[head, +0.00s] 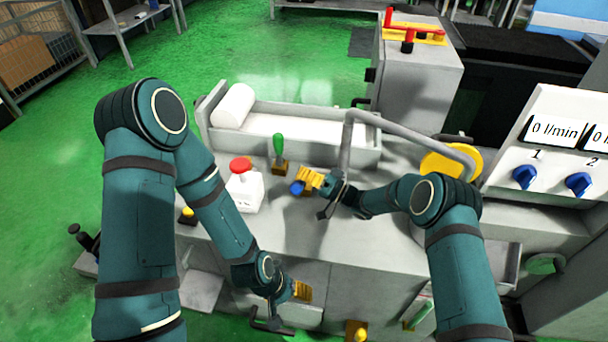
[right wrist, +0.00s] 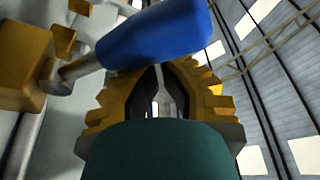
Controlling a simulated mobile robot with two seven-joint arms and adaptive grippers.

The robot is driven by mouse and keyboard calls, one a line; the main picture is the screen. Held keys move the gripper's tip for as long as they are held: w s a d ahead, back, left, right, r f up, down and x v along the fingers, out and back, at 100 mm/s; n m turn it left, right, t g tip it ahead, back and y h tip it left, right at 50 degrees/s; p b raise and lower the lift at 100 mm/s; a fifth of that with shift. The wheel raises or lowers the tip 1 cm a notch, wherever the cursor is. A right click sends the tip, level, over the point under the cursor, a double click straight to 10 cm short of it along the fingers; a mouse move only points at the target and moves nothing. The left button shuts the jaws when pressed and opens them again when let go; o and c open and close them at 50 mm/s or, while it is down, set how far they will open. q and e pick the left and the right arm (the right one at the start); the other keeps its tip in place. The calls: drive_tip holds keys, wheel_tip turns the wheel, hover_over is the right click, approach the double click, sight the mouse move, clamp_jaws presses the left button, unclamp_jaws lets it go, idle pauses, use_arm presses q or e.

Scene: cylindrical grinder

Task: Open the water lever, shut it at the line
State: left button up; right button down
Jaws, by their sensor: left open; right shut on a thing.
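The water lever has a blue handle (head: 297,188) and stands on the machine's grey front ledge. In the right wrist view the blue handle (right wrist: 155,36) lies tilted across my fingertips, on a metal stem from a yellow block (right wrist: 22,68). My right gripper (head: 308,181) is shut on the blue handle and hides part of it; it also shows in the right wrist view (right wrist: 160,82). A display panel (head: 556,131) at the right reads 0 l/min. No line mark can be made out. My left gripper (head: 302,291) is open and empty, low before the machine's front.
A green-handled lever (head: 278,146) stands just behind the blue one. A red button on a white box (head: 243,186) is to its left. A bent grey pipe (head: 346,140) rises close to my right gripper. Blue knobs (head: 525,177) sit below the display.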

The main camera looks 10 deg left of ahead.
drive_tip(key=shift+d, duration=0.1)
drive_tip(key=v, duration=1.2)
use_arm(q)
drive_tip(key=shift+c, duration=0.2)
use_arm(e)
drive_tip(key=shift+r, duration=0.1)
idle(3.2)
